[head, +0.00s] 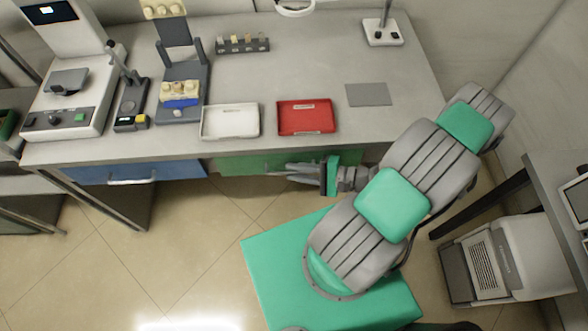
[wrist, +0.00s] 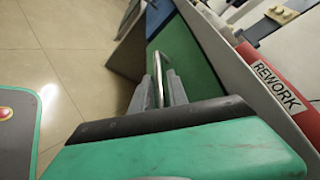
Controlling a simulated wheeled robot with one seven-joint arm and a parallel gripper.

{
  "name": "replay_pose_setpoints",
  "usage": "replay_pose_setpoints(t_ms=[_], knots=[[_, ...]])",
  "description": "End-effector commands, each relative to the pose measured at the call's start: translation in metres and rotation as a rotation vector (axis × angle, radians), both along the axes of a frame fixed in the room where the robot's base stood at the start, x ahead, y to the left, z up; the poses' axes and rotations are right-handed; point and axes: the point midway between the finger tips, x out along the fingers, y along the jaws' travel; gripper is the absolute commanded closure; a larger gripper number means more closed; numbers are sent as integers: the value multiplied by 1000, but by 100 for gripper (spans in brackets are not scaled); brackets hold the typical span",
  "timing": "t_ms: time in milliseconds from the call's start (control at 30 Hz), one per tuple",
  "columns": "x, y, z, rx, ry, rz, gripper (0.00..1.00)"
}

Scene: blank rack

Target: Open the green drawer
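The green drawer (head: 232,165) is under the worktop, to the right of the blue drawer, and its front looks flush. In the wrist view the green drawer front (wrist: 200,58) slopes across the upper middle. Its metal bar handle (wrist: 160,66) stands out from that front. My gripper (head: 288,172) reaches in from the right, below the worktop edge, at the handle. In the wrist view the fingers of my gripper (wrist: 163,92) lie on either side of the bar with some space between them. They look open; contact with the bar is not clear.
The blue drawer (head: 140,172) with its own handle is at the left. On the worktop (head: 300,70) are a white tray (head: 231,122), a red tray (head: 306,117), also in the wrist view with a "REWORK" label, and several devices. The floor (head: 190,255) before the drawers is clear.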

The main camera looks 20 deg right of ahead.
Motion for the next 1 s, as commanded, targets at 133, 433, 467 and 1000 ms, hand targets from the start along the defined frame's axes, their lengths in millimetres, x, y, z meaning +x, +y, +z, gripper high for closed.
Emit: replay_pose_setpoints(t_ms=[133,433,467,1000], knots=[[2,4,-1,-1,0,2,80],[2,4,-1,-1,0,3,94],[2,4,-1,-1,0,3,97],[2,4,-1,-1,1,3,100]])
